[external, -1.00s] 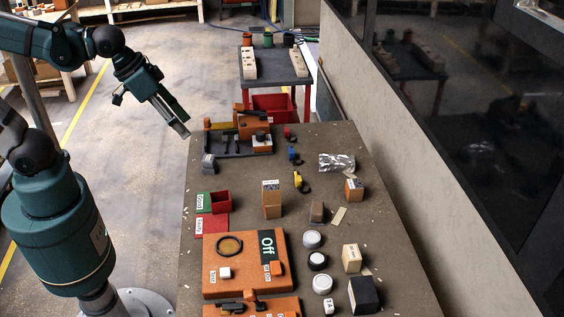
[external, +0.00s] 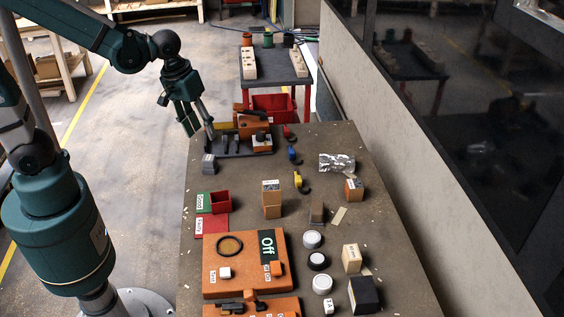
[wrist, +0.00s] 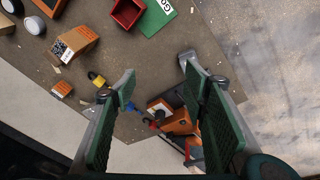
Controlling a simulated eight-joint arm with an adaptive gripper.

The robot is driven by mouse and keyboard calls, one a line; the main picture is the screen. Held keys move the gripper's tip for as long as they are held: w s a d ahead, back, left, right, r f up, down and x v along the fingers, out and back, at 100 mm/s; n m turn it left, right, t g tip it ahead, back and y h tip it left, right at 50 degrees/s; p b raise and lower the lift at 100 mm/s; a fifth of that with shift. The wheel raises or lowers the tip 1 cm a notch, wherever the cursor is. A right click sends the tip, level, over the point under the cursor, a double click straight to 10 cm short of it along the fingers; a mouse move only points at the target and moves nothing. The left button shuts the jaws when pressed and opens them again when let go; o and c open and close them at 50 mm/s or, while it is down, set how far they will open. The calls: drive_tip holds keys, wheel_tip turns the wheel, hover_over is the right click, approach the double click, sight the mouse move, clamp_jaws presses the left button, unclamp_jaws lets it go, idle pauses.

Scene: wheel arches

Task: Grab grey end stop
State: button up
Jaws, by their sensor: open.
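A small grey block, which looks like the grey end stop (external: 209,164), sits on the table near its far left edge, at the near left corner of a dark fixture. In the wrist view the grey end stop (wrist: 186,58) shows just beyond the tip of the right-hand finger, which hides part of it. My gripper (external: 199,132) is above the far left of the table, higher than the block and apart from it. In the wrist view my gripper (wrist: 160,79) is open, with nothing between its green-padded fingers.
The dark fixture (external: 232,151) with orange parts stands beside the block. A red bin (external: 220,202), an orange block (external: 272,199) and small coloured clips, including a yellow one (external: 298,180), lie nearer. A second table (external: 272,67) stands behind. Table between block and red bin is bare.

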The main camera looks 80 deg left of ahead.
sight(208, 158)
drive_tip(key=a+f+n, duration=0.1)
drive_tip(key=a+f, duration=0.1)
drive_tip(key=f, duration=0.1)
drive_tip(key=a+f+n+g, duration=0.1)
drive_tip(key=a+f+n, duration=0.1)
drive_tip(key=a+f, duration=0.1)
drive_tip(key=a+f+n+g, duration=0.1)
drive_tip(key=a+f+n, duration=0.1)
drive_tip(key=a+f, duration=0.1)
drive_tip(key=shift+w+f+h, duration=0.1)
drive_tip(key=shift+w+h, duration=0.2)
drive_tip(key=shift+s+a+f+n, duration=0.15)
drive_tip(key=shift+a+f+n, duration=0.3)
drive_tip(key=shift+f, duration=0.25)
drive_tip(key=shift+f, duration=1.3)
drive_tip(key=shift+f, duration=0.1)
drive_tip(key=shift+s+d+f+b, duration=0.1)
drive_tip(key=shift+f+b, duration=0.35)
drive_tip(key=shift+f, duration=2.05)
drive_tip(key=c, duration=1)
